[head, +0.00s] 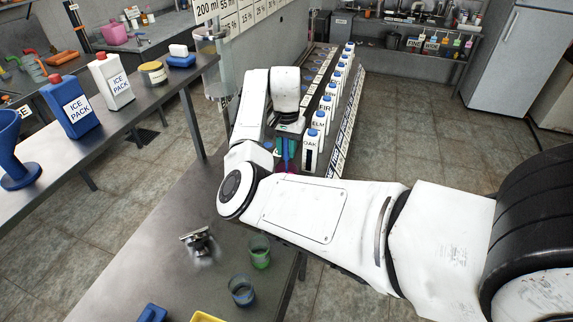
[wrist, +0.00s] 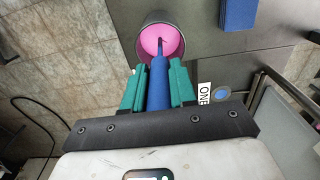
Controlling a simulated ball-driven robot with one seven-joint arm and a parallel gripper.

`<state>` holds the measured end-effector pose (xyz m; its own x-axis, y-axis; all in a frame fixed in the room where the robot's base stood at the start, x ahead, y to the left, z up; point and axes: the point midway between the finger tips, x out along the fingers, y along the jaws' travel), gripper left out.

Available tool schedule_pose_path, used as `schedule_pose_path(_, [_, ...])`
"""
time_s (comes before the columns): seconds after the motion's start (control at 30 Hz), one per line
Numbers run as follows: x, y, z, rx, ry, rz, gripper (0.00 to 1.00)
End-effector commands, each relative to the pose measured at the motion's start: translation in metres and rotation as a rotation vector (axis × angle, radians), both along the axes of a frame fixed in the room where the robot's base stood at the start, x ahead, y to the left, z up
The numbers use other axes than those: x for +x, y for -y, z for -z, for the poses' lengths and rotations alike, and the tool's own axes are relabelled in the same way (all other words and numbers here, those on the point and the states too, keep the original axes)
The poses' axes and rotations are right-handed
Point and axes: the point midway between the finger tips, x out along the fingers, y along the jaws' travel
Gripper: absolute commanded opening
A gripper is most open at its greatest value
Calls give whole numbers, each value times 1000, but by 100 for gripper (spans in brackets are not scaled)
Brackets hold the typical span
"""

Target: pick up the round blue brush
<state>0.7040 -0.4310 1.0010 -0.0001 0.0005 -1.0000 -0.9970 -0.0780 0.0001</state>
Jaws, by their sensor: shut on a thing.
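My gripper (wrist: 158,75) is shut on a blue, rod-like thing, which looks like the blue brush (wrist: 158,85). Its teal fingers press on both sides of it in the wrist view. I cannot tell whether the tip is within the cup. In the head view my gripper (head: 285,152) is partly hidden by my arm, near the far end of the steel bench. The brush's round shape is not clear in either view.
White bottles with blue caps (head: 311,150) stand in a row just beyond my gripper. Green (head: 259,252) and blue (head: 242,290) glasses and a metal item (head: 197,243) stand on the near bench (head: 185,200). A blue block (wrist: 238,14) lies beyond the cup.

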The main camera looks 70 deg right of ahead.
Motion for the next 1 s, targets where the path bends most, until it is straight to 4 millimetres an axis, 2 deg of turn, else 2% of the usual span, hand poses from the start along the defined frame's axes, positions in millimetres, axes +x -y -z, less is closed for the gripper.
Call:
schedule_pose_path(0.03, [0, 0, 0, 0, 0, 0, 16])
schedule_pose_path(0.2, [0, 0, 0, 0, 0, 0, 0])
schedule_pose_path(0.57, [1, 1, -6, -3, 1, 0, 0])
schedule_pose_path(0.67, [1, 1, -19, -4, 3, 1, 0])
schedule_pose_path(1.0, [0, 1, -81, -3, 2, 1, 0])
